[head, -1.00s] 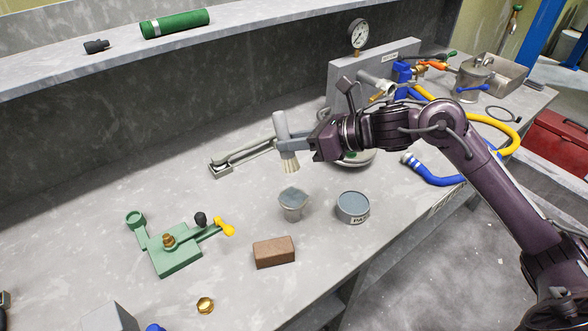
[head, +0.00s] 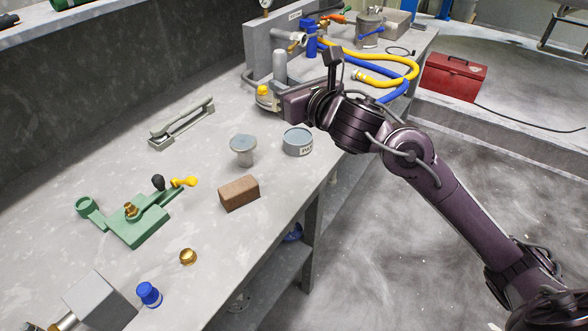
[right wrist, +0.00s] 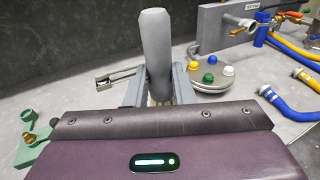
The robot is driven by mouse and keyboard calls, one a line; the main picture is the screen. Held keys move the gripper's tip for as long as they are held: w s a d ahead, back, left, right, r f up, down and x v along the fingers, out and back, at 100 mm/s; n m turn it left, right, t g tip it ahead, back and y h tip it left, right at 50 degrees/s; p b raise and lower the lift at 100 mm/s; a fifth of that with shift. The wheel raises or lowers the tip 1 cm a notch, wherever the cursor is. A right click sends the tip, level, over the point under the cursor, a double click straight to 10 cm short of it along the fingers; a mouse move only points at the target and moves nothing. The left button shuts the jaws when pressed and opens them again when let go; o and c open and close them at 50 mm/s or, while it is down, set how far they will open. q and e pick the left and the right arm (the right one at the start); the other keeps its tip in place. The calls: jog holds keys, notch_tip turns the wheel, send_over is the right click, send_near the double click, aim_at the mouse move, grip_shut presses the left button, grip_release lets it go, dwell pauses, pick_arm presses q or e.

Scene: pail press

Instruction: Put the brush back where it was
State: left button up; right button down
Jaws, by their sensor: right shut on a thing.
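The brush, with a thick grey handle (head: 279,66), is upright in my right gripper (head: 280,88). In the right wrist view the brush handle (right wrist: 155,50) stands between the two grey fingers, which are shut on it. Its bristles are mostly hidden by the gripper. In the head view the brush is at the back of the bench, by the round plate with coloured knobs (right wrist: 212,75); whether it is over the plate I cannot tell. My left gripper is not in view.
A grey panel (head: 272,42) and blue and yellow hoses (head: 385,70) lie beyond the gripper. A grey bar-handled piece (head: 182,124), a green fixture (head: 135,222) and a brown block (head: 239,193) are to the left.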

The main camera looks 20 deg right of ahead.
notch_tip(320, 180, down, 18)
jog(key=shift+r, duration=0.2)
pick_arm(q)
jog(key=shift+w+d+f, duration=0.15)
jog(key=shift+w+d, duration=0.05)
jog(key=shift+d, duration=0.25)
pick_arm(e)
jog(key=shift+w, duration=0.1)
jog(key=shift+f, duration=0.2)
jog(key=c, duration=1.2)
grip_release()
jog(key=shift+c, duration=0.2)
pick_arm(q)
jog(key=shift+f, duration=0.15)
pick_arm(e)
jog(key=shift+r, duration=0.15)
